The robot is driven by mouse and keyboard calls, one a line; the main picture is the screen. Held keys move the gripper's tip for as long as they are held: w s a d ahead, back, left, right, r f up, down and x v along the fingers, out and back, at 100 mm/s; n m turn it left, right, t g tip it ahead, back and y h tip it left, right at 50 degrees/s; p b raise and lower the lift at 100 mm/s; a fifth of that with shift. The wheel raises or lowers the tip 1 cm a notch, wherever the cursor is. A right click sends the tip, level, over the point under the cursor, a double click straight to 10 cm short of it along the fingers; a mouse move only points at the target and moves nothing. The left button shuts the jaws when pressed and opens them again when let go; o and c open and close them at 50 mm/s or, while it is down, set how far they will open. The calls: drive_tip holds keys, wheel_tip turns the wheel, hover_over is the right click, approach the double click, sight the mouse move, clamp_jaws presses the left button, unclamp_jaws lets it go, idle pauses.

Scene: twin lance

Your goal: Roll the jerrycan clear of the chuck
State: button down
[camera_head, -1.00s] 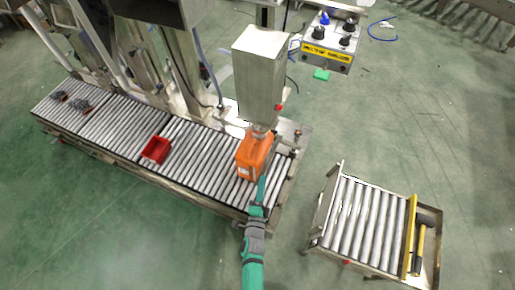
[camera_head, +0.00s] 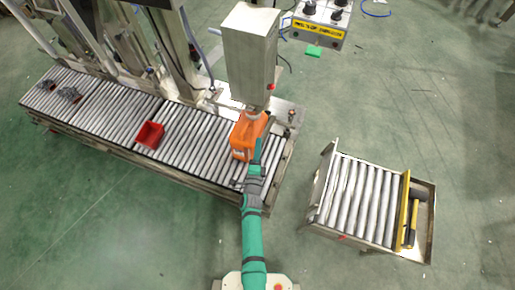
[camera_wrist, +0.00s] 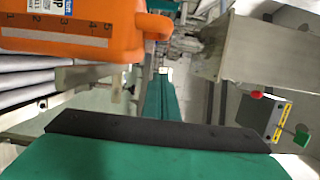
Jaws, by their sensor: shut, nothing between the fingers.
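The orange jerrycan (camera_head: 247,136) stands on the roller conveyor (camera_head: 190,140), directly below the tall steel housing (camera_head: 250,60). The chuck (camera_head: 254,112) is at the housing's lower end, just over the can's top; whether they touch cannot be told. My gripper (camera_head: 258,150) is shut and empty, along the can's right side; contact is unclear. In the wrist view the jerrycan (camera_wrist: 75,30), with a scale on its side, fills the upper left. My gripper's green fingers (camera_wrist: 162,95) point past its right side, and the steel housing (camera_wrist: 270,50) is at right.
A red bin (camera_head: 149,135) sits on the conveyor left of the can. A separate roller stand (camera_head: 358,200) with a yellow bar (camera_head: 404,210) and a black-headed tool is at right, across a floor gap. A control box (camera_head: 320,25) is at back right. Open floor lies in front.

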sight(252, 134)
drive_tip(key=shift+w+d, duration=0.15)
drive_tip(key=shift+w, duration=1.6)
drive_tip(key=shift+w+d, duration=0.1)
drive_tip(key=shift+w, duration=1.6)
drive_tip(key=shift+w+a, duration=0.25)
drive_tip(key=shift+a, duration=0.75)
drive_tip(key=shift+w+a, duration=0.25)
drive_tip(key=shift+a, duration=0.7)
drive_tip(key=shift+w, duration=0.1)
